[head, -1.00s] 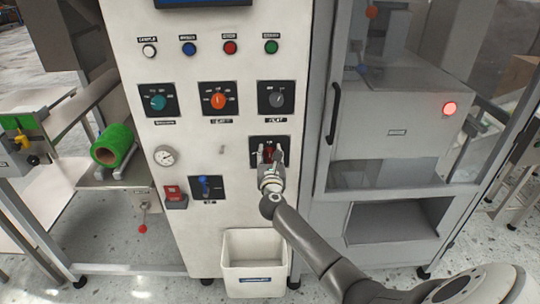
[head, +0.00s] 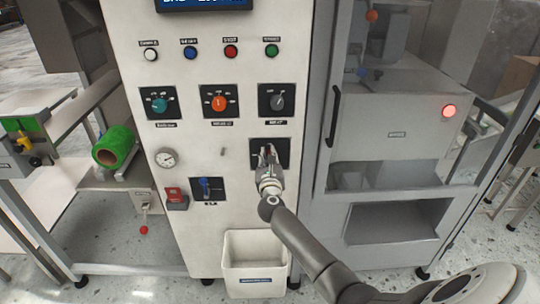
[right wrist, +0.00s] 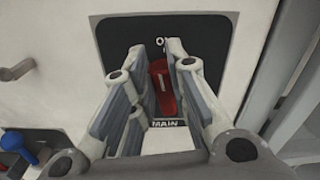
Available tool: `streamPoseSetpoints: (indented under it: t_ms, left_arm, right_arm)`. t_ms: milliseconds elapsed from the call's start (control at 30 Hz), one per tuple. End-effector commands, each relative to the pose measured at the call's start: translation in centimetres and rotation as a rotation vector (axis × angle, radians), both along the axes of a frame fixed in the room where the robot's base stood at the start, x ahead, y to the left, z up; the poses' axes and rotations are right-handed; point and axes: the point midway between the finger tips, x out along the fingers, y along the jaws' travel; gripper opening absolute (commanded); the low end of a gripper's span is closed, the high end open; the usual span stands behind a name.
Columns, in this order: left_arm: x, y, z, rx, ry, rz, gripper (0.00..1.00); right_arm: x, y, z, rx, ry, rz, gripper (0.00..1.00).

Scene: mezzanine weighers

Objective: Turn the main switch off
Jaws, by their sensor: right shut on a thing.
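The main switch is a red handle (right wrist: 162,88) on a black plate (right wrist: 112,36) with a "MAIN" label below it, seen in the right wrist view. A partly hidden marking shows above the handle. In the head view the switch's black plate (head: 284,147) is at the lower right of the white panel. My right gripper (head: 268,160) is in front of it and hides most of the handle. In the right wrist view my right gripper (right wrist: 160,62) has its fingers on both sides of the red handle, shut on it. The handle looks about upright, slightly tilted. My left gripper is not in view.
Other controls share the panel: a teal knob (head: 159,104), an orange knob (head: 219,103), a grey knob (head: 277,102), a blue-handled switch (head: 206,188) and a red switch (head: 174,194). A white bin (head: 254,250) stands below. A glazed cabinet with a door handle (head: 333,116) is at right.

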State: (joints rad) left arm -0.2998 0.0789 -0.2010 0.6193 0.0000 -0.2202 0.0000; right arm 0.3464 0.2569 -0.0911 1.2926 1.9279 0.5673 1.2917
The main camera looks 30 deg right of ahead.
Motion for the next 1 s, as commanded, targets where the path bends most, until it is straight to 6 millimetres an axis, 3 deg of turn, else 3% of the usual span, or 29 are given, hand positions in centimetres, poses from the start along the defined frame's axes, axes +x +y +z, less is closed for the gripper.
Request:
streamPoseSetpoints:
  t_ms: [400, 1000]
  left_arm:
    - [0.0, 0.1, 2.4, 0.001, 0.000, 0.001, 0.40]
    - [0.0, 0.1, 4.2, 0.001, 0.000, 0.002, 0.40]
  right_arm:
    - [0.4, 0.9, -0.4, -0.325, 0.207, 0.002, 0.00]
    - [0.9, 1.7, -1.6, -0.813, 0.505, 0.004, 0.00]
